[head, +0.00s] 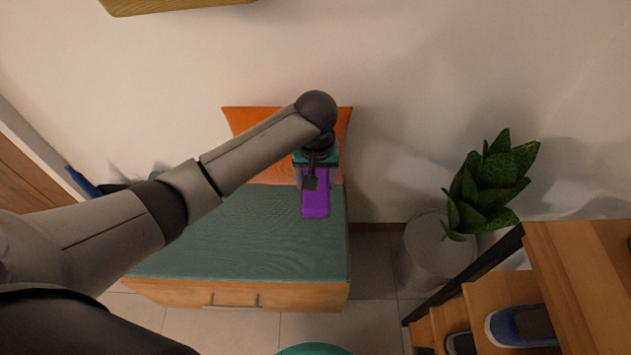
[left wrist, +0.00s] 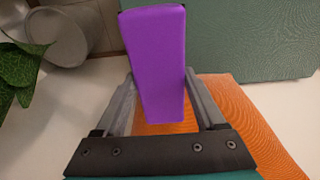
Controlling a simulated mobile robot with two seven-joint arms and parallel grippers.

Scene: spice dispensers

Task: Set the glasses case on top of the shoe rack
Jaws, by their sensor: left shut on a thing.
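The glasses case is a purple oblong box (head: 316,196), seen over the right end of the green bench cushion. In the left wrist view the purple case (left wrist: 158,65) sits between both fingers of my left gripper (left wrist: 160,95), which is shut on it. In the head view my left gripper (head: 314,172) is partly hidden by its own wrist. I cannot tell whether the case touches the cushion. The shoe rack (head: 575,275) is wooden, at the lower right, with shoes on its lower shelves. My right gripper is in neither view.
A bench with a green cushion (head: 240,240) and a drawer stands against the wall, with an orange pillow (head: 260,120) at its back. A leafy plant in a grey pot (head: 440,245) stands between bench and rack. A blue shoe (head: 505,328) lies on the rack's shelf.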

